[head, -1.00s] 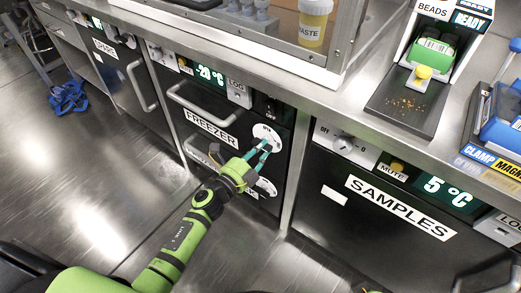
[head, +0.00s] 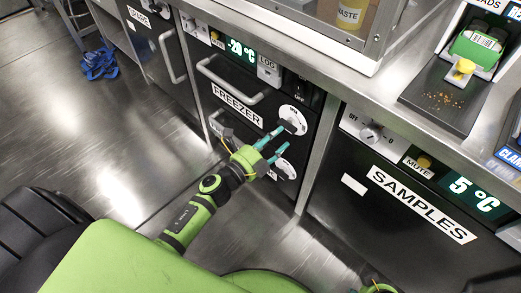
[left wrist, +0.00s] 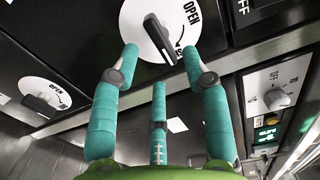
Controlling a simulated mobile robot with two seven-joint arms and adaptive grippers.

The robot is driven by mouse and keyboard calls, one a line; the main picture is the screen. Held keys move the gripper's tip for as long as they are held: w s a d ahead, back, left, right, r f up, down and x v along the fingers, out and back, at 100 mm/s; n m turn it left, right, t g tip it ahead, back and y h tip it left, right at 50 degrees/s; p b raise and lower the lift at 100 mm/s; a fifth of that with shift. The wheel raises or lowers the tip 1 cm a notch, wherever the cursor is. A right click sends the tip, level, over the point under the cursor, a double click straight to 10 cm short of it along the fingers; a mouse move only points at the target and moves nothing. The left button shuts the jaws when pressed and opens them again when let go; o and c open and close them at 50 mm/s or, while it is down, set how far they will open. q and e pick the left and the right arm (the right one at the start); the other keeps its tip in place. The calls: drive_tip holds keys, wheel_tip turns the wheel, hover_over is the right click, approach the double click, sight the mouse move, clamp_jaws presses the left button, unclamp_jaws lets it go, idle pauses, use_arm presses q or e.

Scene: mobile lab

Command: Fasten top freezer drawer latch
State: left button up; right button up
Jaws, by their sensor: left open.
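The top freezer drawer latch is a white round dial (head: 297,115) with a black knob (head: 291,127), right of the FREEZER label on the black top drawer (head: 245,88). In the left wrist view the dial (left wrist: 138,14) carries the word OPEN, and its black knob (left wrist: 160,38) lies slanted, its lower end toward the right. My left gripper (head: 281,141) has its teal fingers spread around the knob's near side; in the left wrist view the open fingertips (left wrist: 160,60) flank the knob, with no clear grip on it. My right gripper's fingers are not in view.
A second latch dial (head: 286,169) sits just below on the lower drawer; it also shows in the left wrist view (left wrist: 45,98). The top drawer's bar handle (head: 230,82) is to the left. The SAMPLES fridge (head: 400,200) stands right, under the steel counter (head: 340,80).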

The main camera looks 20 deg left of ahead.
use_arm(q)
drive_tip(key=v, duration=0.8)
